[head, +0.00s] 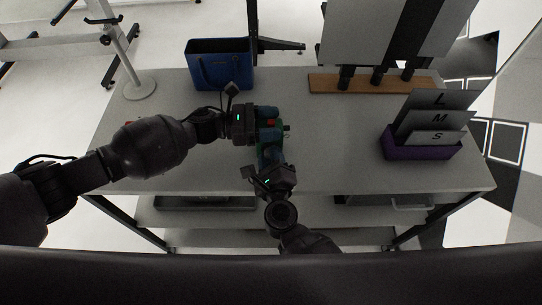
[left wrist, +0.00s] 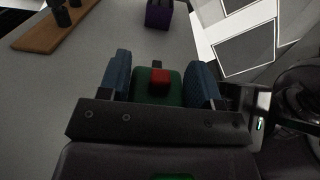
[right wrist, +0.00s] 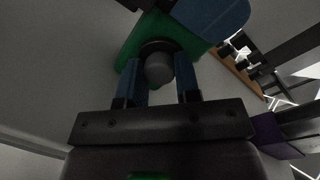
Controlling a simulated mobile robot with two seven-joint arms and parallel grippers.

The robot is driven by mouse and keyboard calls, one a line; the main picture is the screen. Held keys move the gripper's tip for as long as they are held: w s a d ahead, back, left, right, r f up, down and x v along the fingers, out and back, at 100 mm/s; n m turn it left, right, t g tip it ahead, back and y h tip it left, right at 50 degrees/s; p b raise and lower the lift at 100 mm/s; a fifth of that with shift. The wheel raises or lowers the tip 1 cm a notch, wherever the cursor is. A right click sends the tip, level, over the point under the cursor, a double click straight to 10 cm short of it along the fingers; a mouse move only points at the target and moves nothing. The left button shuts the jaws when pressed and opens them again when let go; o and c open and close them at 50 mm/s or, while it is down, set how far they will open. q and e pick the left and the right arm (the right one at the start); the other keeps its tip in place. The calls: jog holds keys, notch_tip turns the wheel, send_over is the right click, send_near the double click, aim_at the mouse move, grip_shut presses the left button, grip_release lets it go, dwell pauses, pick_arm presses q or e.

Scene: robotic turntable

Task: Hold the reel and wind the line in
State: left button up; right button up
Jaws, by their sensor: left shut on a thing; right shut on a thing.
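The reel is a green body with a red part on top; in the left wrist view the green body (left wrist: 172,96) and red part (left wrist: 159,78) sit between blue fingers. My left gripper (head: 270,124) is shut on the reel from the left, above the table. In the right wrist view the reel's green side (right wrist: 190,40) is close, with a grey round knob (right wrist: 159,69) on a dark mount. My right gripper (right wrist: 160,80) is shut on this knob, its blue fingers on either side. In the head view the grippers hide most of the reel, and I cannot make out the line.
The grey table (head: 335,165) has clear room right of the grippers. A blue bag (head: 222,66) stands at the back left. A wooden rack (head: 320,84) with dark pegs lies at the back right. A purple box (head: 425,152) with lettered cards L, M, S stands at right.

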dwell(0.5)
jog(key=o, duration=0.9)
jog(key=shift+w+d, duration=0.1)
jog(key=shift+o, duration=0.2)
jog(key=s, duration=0.7)
jog(key=shift+s+d+r, duration=0.25)
jog(key=shift+s+d, duration=0.05)
jog(key=shift+d, duration=0.1)
